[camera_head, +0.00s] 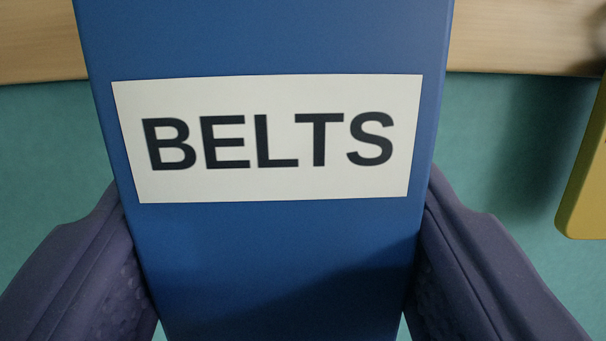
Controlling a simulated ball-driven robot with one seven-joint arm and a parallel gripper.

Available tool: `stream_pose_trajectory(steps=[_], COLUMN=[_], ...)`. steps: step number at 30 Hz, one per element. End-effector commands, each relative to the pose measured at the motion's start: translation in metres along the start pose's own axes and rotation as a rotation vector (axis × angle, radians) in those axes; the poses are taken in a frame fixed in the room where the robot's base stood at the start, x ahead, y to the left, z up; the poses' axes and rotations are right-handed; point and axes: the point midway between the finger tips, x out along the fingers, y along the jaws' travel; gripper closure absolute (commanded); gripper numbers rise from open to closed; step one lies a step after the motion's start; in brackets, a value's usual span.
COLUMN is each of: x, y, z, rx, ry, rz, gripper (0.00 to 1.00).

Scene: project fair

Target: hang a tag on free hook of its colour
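A blue tag (265,250) with a white label reading "BELTS" (266,138) fills the middle of the head camera view. Its upper end runs out of the top of the frame and its lower end out of the bottom. My gripper (285,300) has one dark purple finger on each side of the tag's lower part. Both fingers reach the tag's side edges and appear shut on it. The fingertips touch or nearly touch the edges. No hook is visible; the tag hides what is right behind it.
A yellow tag-like piece (585,185) shows partly at the right edge, apart from the blue tag. A light wooden strip (525,38) runs across the top behind the tag. A teal surface (50,140) lies below the strip. The space left of the blue tag looks clear.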

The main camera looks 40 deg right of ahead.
Motion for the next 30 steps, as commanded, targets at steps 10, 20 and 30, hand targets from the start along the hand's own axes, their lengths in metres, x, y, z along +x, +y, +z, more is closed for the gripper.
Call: stream_pose_trajectory(steps=[10,20,30], x=[0.025,0.048,0.071], y=[0.000,0.000,0.000], z=[0.008,0.014,0.021], rx=[-0.001,-0.002,-0.001], ry=[0.000,-0.001,0.000], rz=[0.001,0.001,0.001], gripper=[0.49,0.49,0.49])
